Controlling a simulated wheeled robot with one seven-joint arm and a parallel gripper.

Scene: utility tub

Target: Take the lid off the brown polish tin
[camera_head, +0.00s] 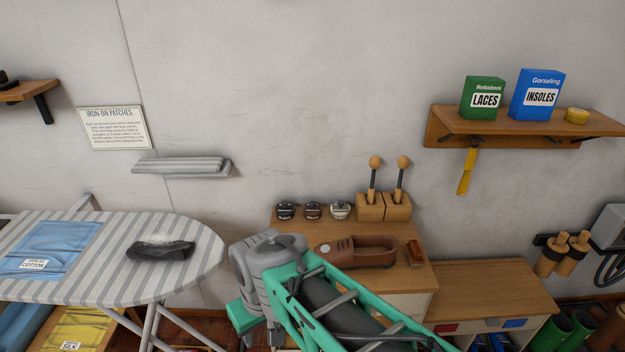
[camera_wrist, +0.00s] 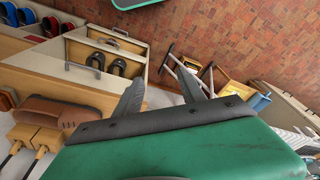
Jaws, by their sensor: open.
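Three small round polish tins stand in a row at the back left of the wooden cabinet top in the head view. The middle one (camera_head: 312,210) looks dark brown, the left tin (camera_head: 285,210) black and the right tin (camera_head: 340,210) pale; each has a dark top with a small label. I cannot make out the lid edges. My gripper (camera_wrist: 160,76) is open and empty in the wrist view, its fingers apart over the floor side of the cabinet. The tins do not show in the wrist view, and my arm hides the fingers in the head view.
An ironing board (camera_head: 190,270) stands left. A wall shelf (camera_head: 520,127) holds boxes. Open drawers (camera_wrist: 110,45) show in the wrist view.

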